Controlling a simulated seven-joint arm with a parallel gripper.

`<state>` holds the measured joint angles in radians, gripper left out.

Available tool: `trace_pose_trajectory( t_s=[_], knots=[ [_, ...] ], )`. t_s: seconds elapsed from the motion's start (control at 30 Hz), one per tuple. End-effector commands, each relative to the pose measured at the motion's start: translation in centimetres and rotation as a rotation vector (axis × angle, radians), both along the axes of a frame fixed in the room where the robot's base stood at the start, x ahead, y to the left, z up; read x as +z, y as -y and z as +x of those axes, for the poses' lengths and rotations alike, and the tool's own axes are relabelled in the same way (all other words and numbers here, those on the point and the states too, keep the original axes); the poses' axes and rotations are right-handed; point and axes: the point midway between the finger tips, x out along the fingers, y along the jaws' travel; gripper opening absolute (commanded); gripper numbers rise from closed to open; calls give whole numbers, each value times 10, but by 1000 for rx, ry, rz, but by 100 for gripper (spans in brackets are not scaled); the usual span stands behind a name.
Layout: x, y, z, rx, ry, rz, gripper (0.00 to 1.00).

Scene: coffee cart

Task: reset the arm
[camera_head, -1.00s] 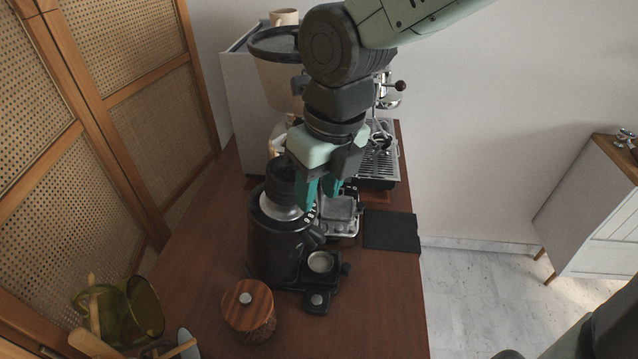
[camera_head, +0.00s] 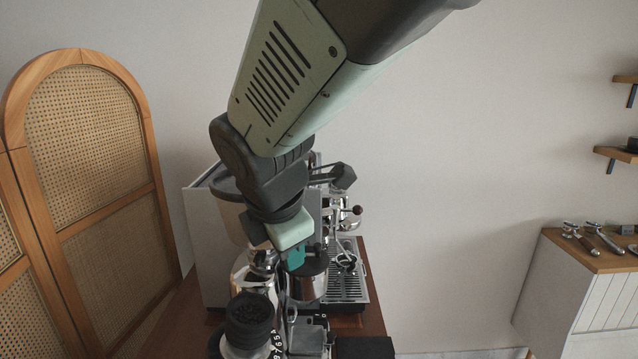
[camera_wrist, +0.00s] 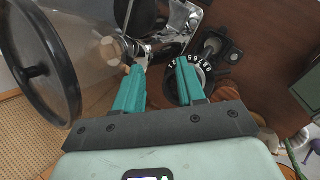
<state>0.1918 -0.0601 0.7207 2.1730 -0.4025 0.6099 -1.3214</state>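My gripper (camera_head: 296,258) hangs in front of the espresso machine (camera_head: 205,240), above the wooden counter, with the black grinder (camera_head: 248,318) just in front and to the left. In the wrist view, the two teal fingers of my gripper (camera_wrist: 160,67) are spread with a clear gap, and nothing is held between them. Chrome parts (camera_wrist: 185,18) and a numbered dial (camera_wrist: 205,80) show beyond the fingertips. My arm covers much of the machine in the head view.
A dark mat (camera_head: 364,347) lies on the counter at the lower right. A rattan screen (camera_head: 95,150) stands at the left. A white cabinet (camera_head: 575,295) with portafilters on top stands at the right. Open floor and bare wall lie between counter and cabinet.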

Motion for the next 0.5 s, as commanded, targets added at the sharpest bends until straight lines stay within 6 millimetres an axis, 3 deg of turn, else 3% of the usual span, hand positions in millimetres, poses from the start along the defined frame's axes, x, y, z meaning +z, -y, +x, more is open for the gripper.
trace_pose_trajectory(
  t_s=[0.17, 0.27, 0.37, 0.5],
  knots=[
    [48, -3, 4, -289, 132, 227, 40],
    [70, 6, 1, -456, 177, 357, 40],
    [77, 45, -20, -703, 183, 461, 40],
    [74, 97, -62, -1065, 161, 609, 40]
  ],
)
